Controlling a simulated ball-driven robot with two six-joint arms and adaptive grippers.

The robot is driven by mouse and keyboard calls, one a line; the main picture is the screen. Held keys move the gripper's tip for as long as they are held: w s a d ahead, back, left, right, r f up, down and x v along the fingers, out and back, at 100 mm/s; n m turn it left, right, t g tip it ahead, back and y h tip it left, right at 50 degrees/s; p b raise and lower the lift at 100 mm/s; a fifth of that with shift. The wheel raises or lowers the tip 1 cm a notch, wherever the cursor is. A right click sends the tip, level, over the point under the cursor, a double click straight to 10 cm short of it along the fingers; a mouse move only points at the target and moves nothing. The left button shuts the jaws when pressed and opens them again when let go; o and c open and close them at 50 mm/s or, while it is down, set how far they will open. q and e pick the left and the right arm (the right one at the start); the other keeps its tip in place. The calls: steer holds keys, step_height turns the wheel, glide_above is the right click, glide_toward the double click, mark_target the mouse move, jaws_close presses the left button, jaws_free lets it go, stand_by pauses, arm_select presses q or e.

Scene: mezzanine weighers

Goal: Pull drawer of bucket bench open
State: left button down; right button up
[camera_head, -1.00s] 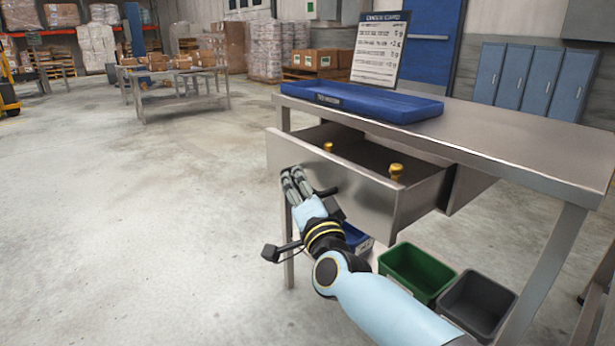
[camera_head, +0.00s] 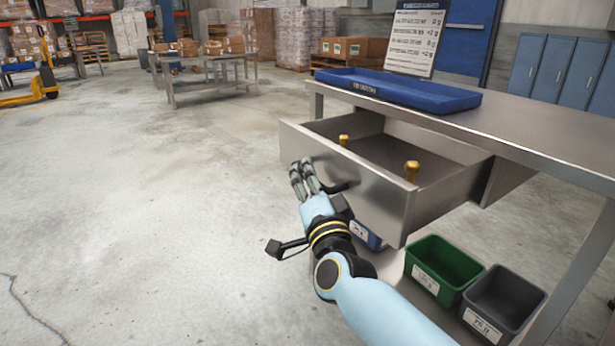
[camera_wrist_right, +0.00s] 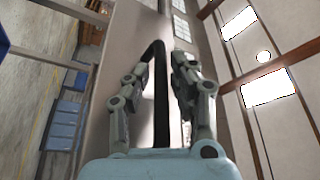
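The steel bucket bench (camera_head: 520,135) stands at the right in the head view. Its drawer (camera_head: 345,180) is pulled well out, with its inside showing. Two brass-coloured knobbed pieces (camera_head: 411,170) stand up inside it. The drawer's black bar handle (camera_head: 336,187) is on the front panel. My right gripper (camera_head: 304,170) is at the handle. In the right wrist view the handle (camera_wrist_right: 160,105) runs between the two fingers of the gripper (camera_wrist_right: 161,68), which are closed in around it. My left gripper is not in view.
Under the drawer are a green bin (camera_head: 443,262), a grey bin (camera_head: 503,300) and a partly hidden blue bin (camera_head: 365,236). The floor (camera_head: 130,200) to the left is clear.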

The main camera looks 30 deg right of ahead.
steer(key=shift+o, duration=0.8)
steer(key=v, duration=1.2)
steer(key=shift+r, duration=0.1)
